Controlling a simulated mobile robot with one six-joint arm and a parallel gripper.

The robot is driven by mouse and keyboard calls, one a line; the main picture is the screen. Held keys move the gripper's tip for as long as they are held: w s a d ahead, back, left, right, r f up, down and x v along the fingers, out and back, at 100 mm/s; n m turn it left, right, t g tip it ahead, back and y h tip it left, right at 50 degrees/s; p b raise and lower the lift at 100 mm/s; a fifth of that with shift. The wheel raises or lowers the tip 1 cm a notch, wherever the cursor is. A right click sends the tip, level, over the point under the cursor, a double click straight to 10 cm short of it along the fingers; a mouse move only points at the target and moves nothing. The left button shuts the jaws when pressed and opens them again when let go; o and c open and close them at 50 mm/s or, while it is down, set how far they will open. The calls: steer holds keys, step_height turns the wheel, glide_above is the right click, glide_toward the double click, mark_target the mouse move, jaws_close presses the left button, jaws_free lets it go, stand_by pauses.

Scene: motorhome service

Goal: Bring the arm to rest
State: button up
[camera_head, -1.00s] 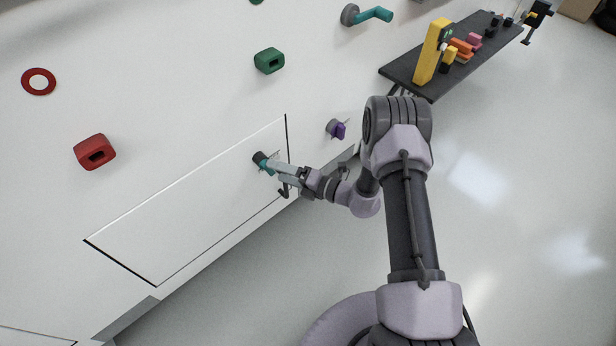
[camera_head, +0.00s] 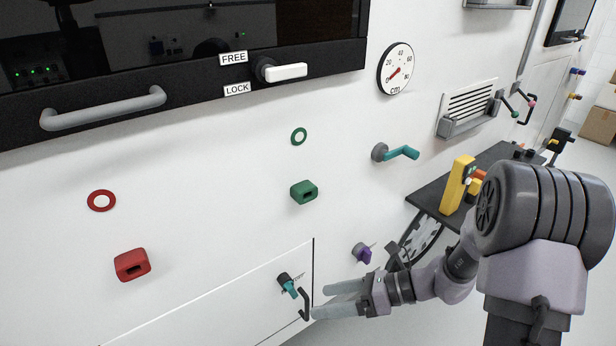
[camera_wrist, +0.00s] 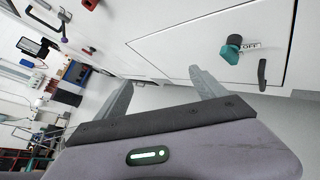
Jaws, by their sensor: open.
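My gripper (camera_head: 338,299) is open and empty in the head view, in front of the white side panel at the lower right edge of a hatch door (camera_head: 225,310). A teal knob (camera_head: 288,285) and a dark pull handle (camera_head: 304,305) on the door lie just left of the fingertips. In the wrist view, my gripper (camera_wrist: 160,90) has its two fingers spread with nothing between them. The teal knob (camera_wrist: 231,50), beside an "OFF" label, and the dark handle (camera_wrist: 262,74) show beyond the fingers at right, apart from them.
A purple knob (camera_head: 362,253) sits right above my gripper. A dark shelf (camera_head: 428,196) with a yellow block (camera_head: 457,185) stands out from the wall behind my arm. Red (camera_head: 132,265) and green (camera_head: 304,192) fittings and a teal crank (camera_head: 402,152) protrude. Open floor lies right.

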steer(key=s+d+r+n+t+h, duration=0.2)
steer(key=s+r+n+h, duration=0.3)
steer(key=s+r+n, duration=0.3)
steer(key=s+d+r+n+t+h, duration=0.2)
steer(key=s+r+n+h, duration=0.4)
steer(key=n, duration=0.7)
steer(key=s+r, duration=0.2)
steer(key=s, duration=0.1)
steer(key=shift+r, duration=0.35)
steer(key=shift+d, duration=0.1)
